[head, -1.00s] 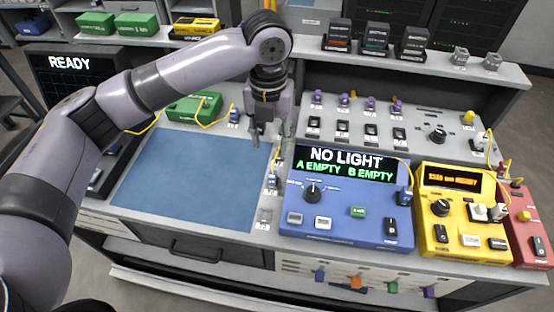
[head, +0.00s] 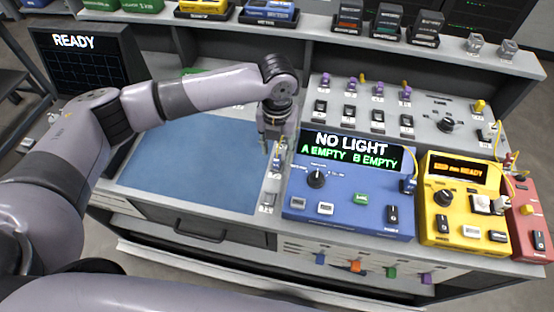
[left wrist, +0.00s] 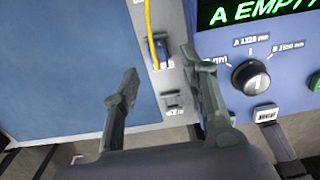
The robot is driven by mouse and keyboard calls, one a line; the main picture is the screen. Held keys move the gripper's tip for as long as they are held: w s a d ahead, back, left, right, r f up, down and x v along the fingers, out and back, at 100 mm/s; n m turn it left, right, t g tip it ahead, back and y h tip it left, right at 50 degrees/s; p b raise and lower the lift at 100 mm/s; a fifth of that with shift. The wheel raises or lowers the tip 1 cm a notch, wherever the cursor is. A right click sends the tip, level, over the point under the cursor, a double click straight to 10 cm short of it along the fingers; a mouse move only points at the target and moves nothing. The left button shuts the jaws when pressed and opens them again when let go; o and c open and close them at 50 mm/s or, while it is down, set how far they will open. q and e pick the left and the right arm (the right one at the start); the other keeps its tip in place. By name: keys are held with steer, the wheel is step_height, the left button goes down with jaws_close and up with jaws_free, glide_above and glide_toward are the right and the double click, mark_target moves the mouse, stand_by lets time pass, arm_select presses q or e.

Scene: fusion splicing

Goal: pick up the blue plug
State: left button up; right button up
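A small blue plug (left wrist: 163,55) with a yellow fiber sits upright in a grey holder strip between the blue mat and the blue meter. In the head view the plug (head: 276,173) shows just below my left gripper (head: 273,148). In the left wrist view my left gripper (left wrist: 160,84) is open, with one finger left and one right of the strip. The plug shows between and beyond the fingertips; I see no contact. Another blue plug (head: 407,186) sits at the right side of the blue meter. My right gripper is not in view.
The blue meter (head: 345,208) reads NO LIGHT, A EMPTY, B EMPTY and stands close right of the gripper. The blue mat (head: 190,165) to the left is clear. An empty-looking grey holder (left wrist: 173,102) lies nearer. A yellow unit (head: 462,225) stands further right.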

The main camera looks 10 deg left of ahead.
mark_target(277, 157)
arm_select(q)
step_height(277, 157, down, 5)
steer(key=shift+w+a+p, duration=0.1)
steer(key=shift+w+p, duration=0.05)
steer(key=shift+p, duration=0.3)
steer(key=shift+c, duration=0.4)
jaws_close()
